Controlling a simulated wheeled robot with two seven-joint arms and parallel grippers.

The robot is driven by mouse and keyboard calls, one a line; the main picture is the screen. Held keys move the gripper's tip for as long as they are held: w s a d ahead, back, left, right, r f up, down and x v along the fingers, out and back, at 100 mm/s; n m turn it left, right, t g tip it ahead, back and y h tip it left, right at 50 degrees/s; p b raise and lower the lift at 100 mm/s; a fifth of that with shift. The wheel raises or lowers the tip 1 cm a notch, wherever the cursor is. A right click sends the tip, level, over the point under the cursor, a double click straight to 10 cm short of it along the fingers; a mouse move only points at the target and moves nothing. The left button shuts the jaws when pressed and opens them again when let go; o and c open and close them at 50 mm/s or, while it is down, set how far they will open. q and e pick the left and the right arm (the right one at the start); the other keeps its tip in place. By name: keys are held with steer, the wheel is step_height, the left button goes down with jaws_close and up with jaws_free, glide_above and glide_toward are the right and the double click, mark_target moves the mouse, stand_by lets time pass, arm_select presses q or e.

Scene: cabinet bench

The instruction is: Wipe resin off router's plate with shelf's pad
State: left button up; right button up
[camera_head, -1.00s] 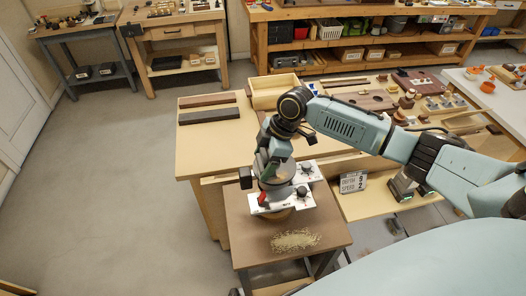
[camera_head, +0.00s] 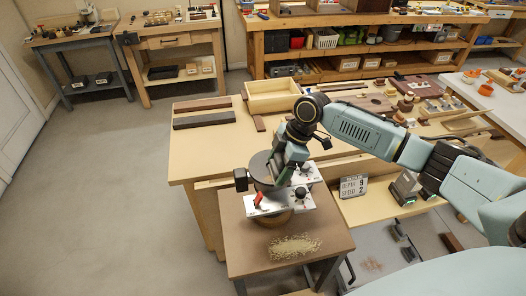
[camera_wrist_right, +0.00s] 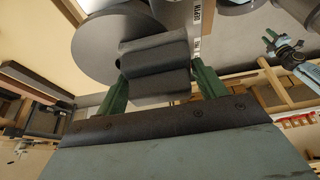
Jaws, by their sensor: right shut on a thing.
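The router (camera_head: 284,200) stands upside down or plate-up on a small brown stand, with a pale control panel, knobs and a red switch. Its round grey plate (camera_head: 260,168) shows left of my right gripper (camera_head: 284,174), and it is large in the wrist view (camera_wrist_right: 92,46). My right gripper is shut on a dark grey pad (camera_wrist_right: 155,72), held between green fingers over the plate's edge. I cannot tell whether pad and plate touch. No resin can be made out. A small green-fingered gripper, apparently my left (camera_wrist_right: 279,44), shows at the wrist view's right; its jaws are unclear.
Sawdust lies on the brown stand (camera_head: 240,225) in front of the router. The bench (camera_head: 195,160) behind holds dark bars (camera_head: 204,119) and an open wooden tray (camera_head: 272,98). A depth and speed sign (camera_head: 353,187) stands on a lower shelf at right. Floor at left is clear.

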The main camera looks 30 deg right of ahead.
steer(key=shift+s+d+f+b, duration=0.15)
steer(key=shift+d+b, duration=0.15)
steer(key=shift+d, duration=0.35)
steer(key=shift+s+d+r+b, duration=0.1)
steer(key=shift+d+b, duration=0.2)
steer(key=shift+d, duration=0.3)
steer(key=shift+f+b, duration=0.2)
steer(key=shift+b, duration=0.25)
steer(key=a, duration=0.1)
steer(key=a+p, duration=0.2)
steer(key=shift+w+r, duration=0.3)
steer(key=shift+w+a+p, duration=0.25)
steer(key=shift+a+p, duration=0.35)
steer(key=shift+a, duration=0.5)
steer(key=shift+w+a+p, duration=0.25)
steer(key=shift+a+p, duration=0.35)
steer(key=shift+a, duration=0.5)
step_height(320, 180, up, 2)
steer(key=shift+w+r+p, duration=0.1)
steer(key=shift+r+p, duration=0.05)
steer(key=shift+p, duration=0.7)
steer(key=shift+r+p, duration=1.55)
steer(key=shift+r, duration=1.25)
